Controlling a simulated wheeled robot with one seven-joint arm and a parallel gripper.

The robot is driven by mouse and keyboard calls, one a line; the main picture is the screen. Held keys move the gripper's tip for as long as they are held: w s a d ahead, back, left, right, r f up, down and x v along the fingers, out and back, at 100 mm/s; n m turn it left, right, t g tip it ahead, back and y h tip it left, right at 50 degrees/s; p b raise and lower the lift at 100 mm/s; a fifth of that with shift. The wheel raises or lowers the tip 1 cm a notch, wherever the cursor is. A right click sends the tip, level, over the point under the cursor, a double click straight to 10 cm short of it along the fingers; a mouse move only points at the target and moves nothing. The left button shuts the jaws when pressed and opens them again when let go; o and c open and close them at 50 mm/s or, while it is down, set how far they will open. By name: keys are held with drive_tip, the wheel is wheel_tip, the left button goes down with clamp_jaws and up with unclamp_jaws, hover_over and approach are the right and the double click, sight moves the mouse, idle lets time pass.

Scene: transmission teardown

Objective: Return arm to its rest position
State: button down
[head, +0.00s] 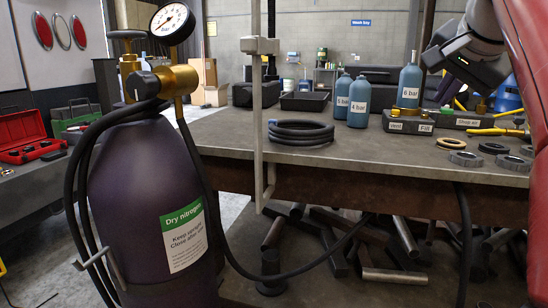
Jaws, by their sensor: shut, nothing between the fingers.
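My gripper (462,58) is at the upper right, dark grey, on the light grey end of my arm. It is in front of the back right part of the workbench as seen from the head, above the bench top. It is shut and holds nothing. Its fingertips are small and dark in this view. The upper part of my arm runs out of the picture at the top right.
The workbench (380,152) bears coiled black hose (300,132), blue-grey bottles (359,102), a fitting block marked Fill (408,121) and several metal rings (466,159). A tall purple nitrogen cylinder (145,210) with gauge (172,23) stands at front left. A hose hangs between cylinder and bench.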

drive_tip(key=s+a+f+n+g, duration=0.1)
drive_tip(key=s+a+f+n, duration=0.2)
drive_tip(key=f, duration=0.9)
drive_tip(key=s+a+f+n+g+y, duration=0.1)
drive_tip(key=s+a+f+n, duration=0.3)
drive_tip(key=s+f, duration=0.5)
drive_tip(key=s+a+f+n+g, duration=0.1)
drive_tip(key=s+a+f+n, duration=0.3)
drive_tip(key=f, duration=1.2)
drive_tip(key=shift+s+a+f+y, duration=0.3)
drive_tip(key=shift+s+a, duration=0.8)
drive_tip(key=shift+s, duration=0.1)
